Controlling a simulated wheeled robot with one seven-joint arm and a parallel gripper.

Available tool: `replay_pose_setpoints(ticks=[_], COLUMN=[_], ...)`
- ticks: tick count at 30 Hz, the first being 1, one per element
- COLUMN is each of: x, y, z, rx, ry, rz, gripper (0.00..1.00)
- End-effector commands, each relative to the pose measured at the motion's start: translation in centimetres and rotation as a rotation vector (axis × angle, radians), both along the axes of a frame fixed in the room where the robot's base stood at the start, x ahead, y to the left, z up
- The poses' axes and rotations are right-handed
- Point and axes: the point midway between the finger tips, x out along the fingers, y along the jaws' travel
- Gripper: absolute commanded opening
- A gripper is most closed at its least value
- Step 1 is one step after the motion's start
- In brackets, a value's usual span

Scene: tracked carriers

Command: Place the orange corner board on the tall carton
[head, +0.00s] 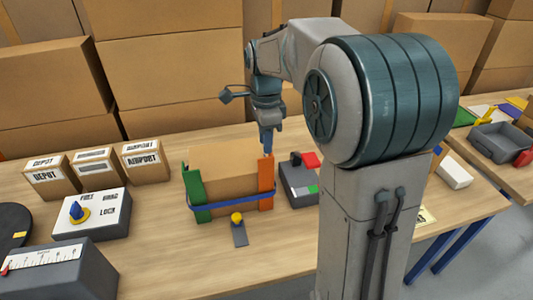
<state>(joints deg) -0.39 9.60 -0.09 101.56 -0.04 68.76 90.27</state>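A brown carton (225,165) stands on the wooden table. The orange corner board (266,187) stands upright at the carton's right front corner. A green corner board (197,193) stands at the left front corner. A blue strap (232,201) runs low around the front and over both boards. My gripper (267,150) points down directly over the top of the orange board. Its blue fingers look close together and meet or overlap the board's top edge. I cannot tell whether they hold it. The carton's back is hidden.
A yellow-knobbed grey piece (238,224) lies before the carton. A grey box with coloured buttons (299,185) is close on the right. A dial box (93,213), a scale (58,268) and small cartons (100,168) stand left. The front middle of the table is clear.

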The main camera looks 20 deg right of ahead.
Motion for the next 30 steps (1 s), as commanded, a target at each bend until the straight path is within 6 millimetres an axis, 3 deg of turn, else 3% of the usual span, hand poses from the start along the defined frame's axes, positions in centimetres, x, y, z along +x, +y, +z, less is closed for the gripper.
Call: replay_pose_setpoints(ticks=[6,14,17,22,30], x=[0.1,-1.2,-3.3,-8.5,-16.6], y=[0.0,0.0,0.0,0.0,0.0], z=[3.9,5.3,5.2,4.0,0.4], rx=[0.000,0.000,-0.003,-0.029,-0.121], ry=[-0.001,-0.012,-0.038,-0.098,-0.177], rz=[0.000,0.075,0.225,0.598,1.191], gripper=[0.27,0.27,0.27,0.27,0.27])
